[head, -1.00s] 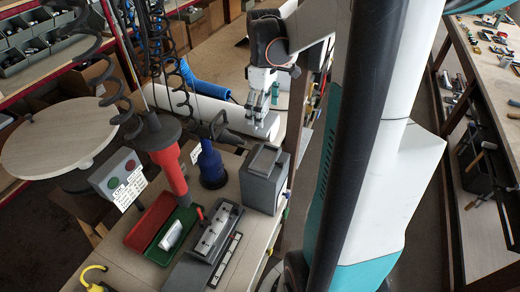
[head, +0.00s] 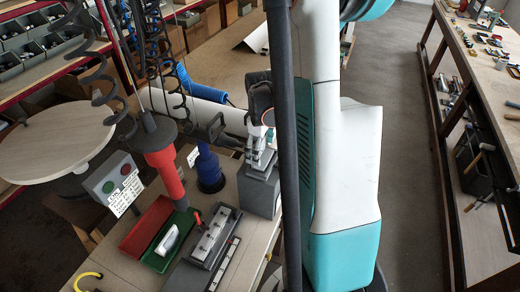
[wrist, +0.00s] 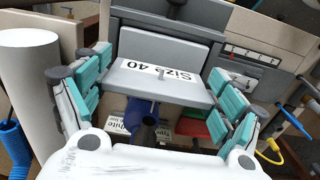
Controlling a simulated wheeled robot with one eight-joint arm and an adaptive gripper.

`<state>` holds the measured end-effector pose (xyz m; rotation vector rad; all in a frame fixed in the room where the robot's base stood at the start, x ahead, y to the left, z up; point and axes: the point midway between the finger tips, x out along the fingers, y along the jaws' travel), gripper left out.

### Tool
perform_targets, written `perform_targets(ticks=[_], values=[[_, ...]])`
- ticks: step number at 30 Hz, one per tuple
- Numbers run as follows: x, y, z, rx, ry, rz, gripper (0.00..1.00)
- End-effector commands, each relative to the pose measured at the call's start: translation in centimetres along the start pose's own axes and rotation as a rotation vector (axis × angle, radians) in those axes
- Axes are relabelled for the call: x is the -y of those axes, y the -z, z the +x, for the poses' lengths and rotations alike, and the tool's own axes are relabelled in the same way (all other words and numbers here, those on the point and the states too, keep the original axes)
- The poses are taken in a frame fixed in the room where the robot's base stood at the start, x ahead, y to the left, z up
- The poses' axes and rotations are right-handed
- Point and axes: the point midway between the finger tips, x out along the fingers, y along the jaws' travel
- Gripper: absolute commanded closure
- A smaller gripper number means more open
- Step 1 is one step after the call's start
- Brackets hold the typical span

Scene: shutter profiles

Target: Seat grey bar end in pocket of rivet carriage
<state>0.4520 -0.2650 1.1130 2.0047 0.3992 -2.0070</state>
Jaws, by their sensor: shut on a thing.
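In the head view my gripper (head: 260,167) is over the top of a dark grey box (head: 257,195); the held piece is too small to make out there. A long grey fixture with a pale slotted top, apparently the rivet carriage (head: 214,237), stands left of and nearer than the box. Its pocket cannot be made out.
Left of the fixture are a red bin (head: 147,230) and a green bin (head: 160,260). A red column (head: 165,175) and a blue bottle-like stand (head: 208,168) rise nearby. A white roll (head: 215,112) lies behind. Coiled black cables hang at left.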

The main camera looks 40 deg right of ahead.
Motion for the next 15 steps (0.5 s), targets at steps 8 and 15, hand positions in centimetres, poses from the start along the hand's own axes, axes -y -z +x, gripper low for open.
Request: perform_targets(ticks=[8, 15], values=[[0.02, 0.00, 0.19, 0.000, 0.000, 0.000, 0.42], [0.01, 0.00, 0.36, 0.000, 0.000, 0.000, 0.00]])
